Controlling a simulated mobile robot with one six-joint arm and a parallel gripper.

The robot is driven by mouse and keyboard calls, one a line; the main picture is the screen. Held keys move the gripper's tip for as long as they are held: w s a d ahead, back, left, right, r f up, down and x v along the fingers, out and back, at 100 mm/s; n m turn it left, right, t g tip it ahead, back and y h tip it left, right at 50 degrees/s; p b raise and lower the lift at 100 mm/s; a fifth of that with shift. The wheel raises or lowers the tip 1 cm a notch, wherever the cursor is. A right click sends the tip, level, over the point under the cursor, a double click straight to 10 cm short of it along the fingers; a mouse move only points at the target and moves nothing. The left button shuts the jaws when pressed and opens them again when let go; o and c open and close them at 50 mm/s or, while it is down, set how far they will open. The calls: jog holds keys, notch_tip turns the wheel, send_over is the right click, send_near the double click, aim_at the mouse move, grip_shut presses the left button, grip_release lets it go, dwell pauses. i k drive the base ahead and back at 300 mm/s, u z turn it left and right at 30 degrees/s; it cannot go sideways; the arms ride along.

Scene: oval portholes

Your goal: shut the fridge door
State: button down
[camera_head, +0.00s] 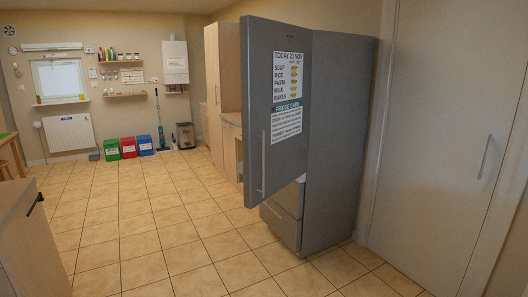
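The grey fridge (338,130) stands at the right of the middle against the wall. Its upper door (262,100) is swung open toward the room, with its outer face and a vertical handle (263,163) showing. A menu sheet (287,78) and a fridge care sheet (286,121) are on the door. The inside of the upper compartment is hidden behind the door. The lower drawer section (282,218) appears closed. My gripper is not in view.
The tiled floor (165,225) in front of the fridge is clear. A wooden cabinet (30,240) stands at the lower left. A closed pale door (440,130) is right of the fridge. Coloured bins (128,147) stand by the back wall.

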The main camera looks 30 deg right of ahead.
aim_at(276, 124)
jog(key=z, duration=0.05)
jog(key=i, duration=1)
